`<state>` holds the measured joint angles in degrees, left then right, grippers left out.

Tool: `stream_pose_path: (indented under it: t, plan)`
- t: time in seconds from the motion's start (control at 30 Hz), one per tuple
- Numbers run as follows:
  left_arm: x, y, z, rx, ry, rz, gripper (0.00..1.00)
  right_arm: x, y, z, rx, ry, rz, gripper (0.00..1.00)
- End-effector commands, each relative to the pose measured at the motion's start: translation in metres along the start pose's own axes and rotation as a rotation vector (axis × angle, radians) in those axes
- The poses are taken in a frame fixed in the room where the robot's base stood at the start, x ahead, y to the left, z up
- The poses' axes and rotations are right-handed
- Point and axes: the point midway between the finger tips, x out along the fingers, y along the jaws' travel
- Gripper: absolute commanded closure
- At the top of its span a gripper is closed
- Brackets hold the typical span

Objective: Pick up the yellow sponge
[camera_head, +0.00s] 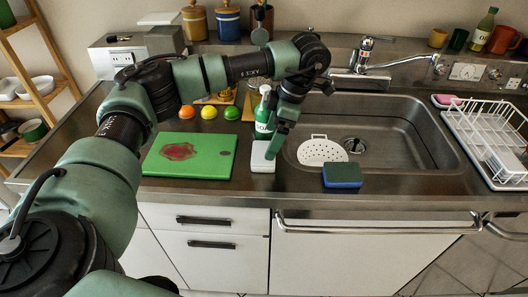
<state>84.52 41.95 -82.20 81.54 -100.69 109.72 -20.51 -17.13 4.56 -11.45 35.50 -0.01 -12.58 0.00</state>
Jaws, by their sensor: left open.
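I cannot make out a yellow sponge in the head view. A sponge-like block with a dark green top and blue front (342,175) lies at the sink's front edge. A pink sponge-like piece (446,100) lies right of the sink. My left gripper (272,146) points down at the sink's left edge, with its fingers open. A small pale block (262,157) is at its fingertips; I cannot tell whether they touch. My right gripper is not in view.
A green cutting board (190,155) with a red stain lies left of the gripper. An orange, a yellow and a green fruit (209,112) sit behind it. The steel sink (400,130) holds a white perforated piece (321,150). A white dish rack (490,140) stands right.

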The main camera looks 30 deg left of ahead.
Motion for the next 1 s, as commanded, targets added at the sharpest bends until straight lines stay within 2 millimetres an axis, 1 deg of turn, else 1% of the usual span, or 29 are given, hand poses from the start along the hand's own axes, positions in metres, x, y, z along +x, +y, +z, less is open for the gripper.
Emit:
stream_pose_path:
  t: [0.03, 0.07, 0.17, 0.23, 0.33, 0.5, 0.6, 0.63, 0.67, 0.7, 0.8, 1.0]
  plan:
    - [0.005, -0.001, -0.002, 0.0, 0.002, -0.003, 0.08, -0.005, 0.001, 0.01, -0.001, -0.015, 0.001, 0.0]
    - [0.008, -0.001, -0.003, 0.001, 0.002, -0.003, 0.08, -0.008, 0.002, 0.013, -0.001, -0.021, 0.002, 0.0]
    - [0.024, -0.002, -0.006, 0.0, 0.002, -0.004, 0.08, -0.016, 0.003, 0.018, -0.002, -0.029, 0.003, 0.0]
    - [0.035, -0.003, -0.005, 0.001, 0.002, -0.003, 0.08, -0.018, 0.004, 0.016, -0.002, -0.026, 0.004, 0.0]
    - [0.045, -0.002, -0.005, 0.0, 0.0, -0.003, 0.08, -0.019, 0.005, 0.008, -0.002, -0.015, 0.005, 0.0]
    - [0.05, -0.002, -0.004, 0.0, -0.001, -0.001, 0.08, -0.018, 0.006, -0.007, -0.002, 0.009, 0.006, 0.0]
    - [0.05, -0.002, -0.004, 0.0, -0.001, -0.001, 0.08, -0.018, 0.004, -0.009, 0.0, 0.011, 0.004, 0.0]
    - [0.05, -0.002, -0.004, 0.0, -0.001, -0.001, 0.14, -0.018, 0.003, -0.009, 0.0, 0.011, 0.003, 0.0]
    - [0.05, -0.002, -0.004, 0.0, -0.001, -0.001, 0.22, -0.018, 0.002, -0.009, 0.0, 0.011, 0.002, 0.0]
    - [0.05, -0.002, -0.004, 0.0, -0.001, -0.001, 0.33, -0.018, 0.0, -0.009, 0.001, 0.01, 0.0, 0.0]
    - [0.049, -0.002, -0.004, 0.0, -0.001, -0.001, 0.58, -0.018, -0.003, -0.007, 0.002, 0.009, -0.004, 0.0]
    - [0.049, -0.002, -0.004, 0.0, -0.002, -0.001, 0.58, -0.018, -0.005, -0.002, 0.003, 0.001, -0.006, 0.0]
